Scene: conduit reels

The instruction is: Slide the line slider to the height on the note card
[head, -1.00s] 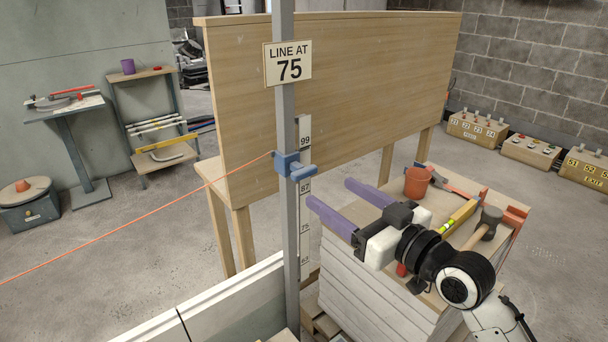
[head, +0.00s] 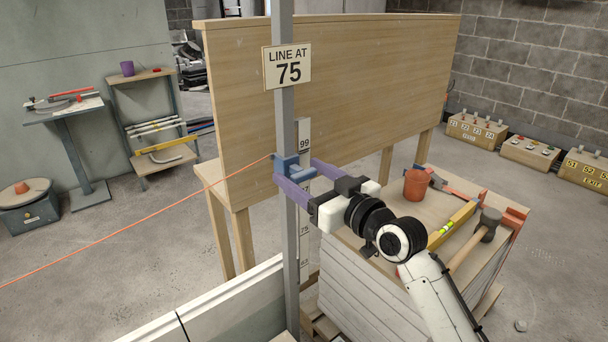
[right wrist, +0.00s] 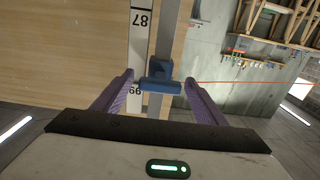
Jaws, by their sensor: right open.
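The blue line slider (head: 290,168) sits on the grey upright post (head: 291,250), with an orange line running from it to the left. The note card (head: 288,66) on the post reads "LINE AT 75". The scale strip (head: 304,135) beside the post shows 99 near the slider and 75 lower down. My right gripper (head: 297,171) is open with its purple fingers on either side of the slider. In the right wrist view the slider (right wrist: 160,78) lies between the fingertips, near the inverted 99 and short of 87. Contact cannot be told. My left gripper is out of view.
A wooden board (head: 345,95) on legs stands behind the post. A stacked-slab table at the right carries an orange pot (head: 417,184), a yellow level (head: 452,224) and a mallet (head: 488,224). A white low wall (head: 225,310) is in front.

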